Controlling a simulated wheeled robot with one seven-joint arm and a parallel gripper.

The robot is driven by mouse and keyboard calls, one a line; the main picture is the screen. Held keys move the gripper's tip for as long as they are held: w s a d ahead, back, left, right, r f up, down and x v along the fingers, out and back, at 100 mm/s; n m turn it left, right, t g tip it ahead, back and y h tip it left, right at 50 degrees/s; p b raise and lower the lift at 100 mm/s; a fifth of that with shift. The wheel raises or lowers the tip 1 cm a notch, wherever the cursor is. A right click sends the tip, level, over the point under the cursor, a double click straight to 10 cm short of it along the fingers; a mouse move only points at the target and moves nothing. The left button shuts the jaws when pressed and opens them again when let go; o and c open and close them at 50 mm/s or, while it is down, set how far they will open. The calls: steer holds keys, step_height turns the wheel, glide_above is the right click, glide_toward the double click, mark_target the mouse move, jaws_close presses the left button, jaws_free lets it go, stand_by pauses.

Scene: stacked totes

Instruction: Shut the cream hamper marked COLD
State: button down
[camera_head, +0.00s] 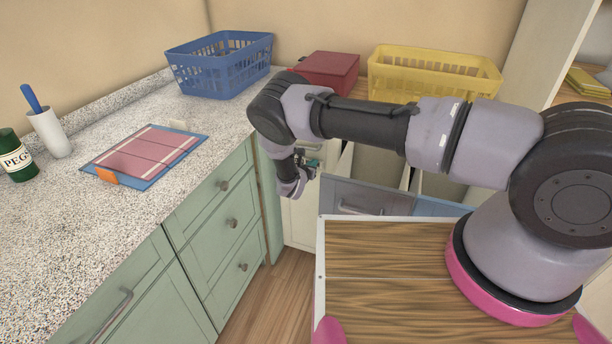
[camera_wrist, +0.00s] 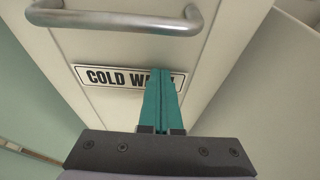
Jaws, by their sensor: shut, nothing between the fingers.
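The cream hamper front (camera_wrist: 110,45) fills much of the wrist view. It has a grey metal bar handle (camera_wrist: 115,22) at the top and a white label (camera_wrist: 105,78) reading COLD, with the second word partly hidden by my fingers. My gripper (camera_wrist: 161,72) has its teal fingers shut and empty in front of the label's right part; I cannot tell whether they touch it. In the head view a cream panel (camera_head: 299,222) shows below my gripper (camera_head: 314,163); my arm hides much of that area, and how far the hamper stands open is unclear.
Blue-grey fronts, one with a handle (camera_head: 362,208), stand right of the cream panel. Green drawers (camera_head: 222,225) under a speckled counter (camera_head: 75,235) are on the left. A blue basket (camera_head: 222,82), red box (camera_head: 328,70) and yellow basket (camera_head: 435,68) stand at the back.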

mark_target(316, 156)
steer(key=w, duration=0.1)
steer(key=w+d, duration=0.1)
steer(key=w, duration=0.3)
steer(key=shift+d, duration=0.3)
steer(key=shift+w+d+r, duration=0.1)
steer(key=shift+w, duration=0.05)
steer(key=shift+w+r, duration=0.1)
